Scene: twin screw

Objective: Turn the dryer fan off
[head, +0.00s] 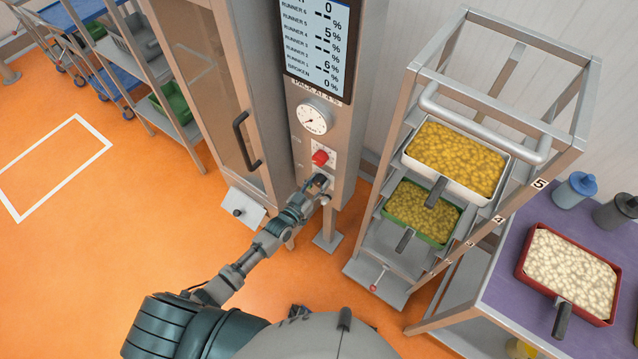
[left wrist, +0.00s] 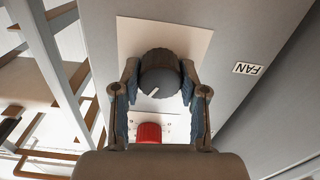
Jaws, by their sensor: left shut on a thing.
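The dryer fan knob is a dark round knob (left wrist: 160,75) with a white pointer line, on a pale plate beside a FAN label (left wrist: 247,69) in the left wrist view. My left gripper (left wrist: 158,92) is shut on the knob, one finger on each side of it. In the head view my left gripper (head: 318,183) reaches the front of the dryer's column (head: 325,120), below a red knob (head: 320,157), and mostly hides the fan knob. The red knob also shows in the left wrist view (left wrist: 149,133), between the fingers and apart from them. My right gripper is not in view.
A dial gauge (head: 314,117) and a display (head: 318,45) are above the red knob. The dryer door with a black handle (head: 246,140) is to the left. A rack (head: 424,85) with trays of yellow pieces stands to the right. Orange floor (head: 110,250) is open at left.

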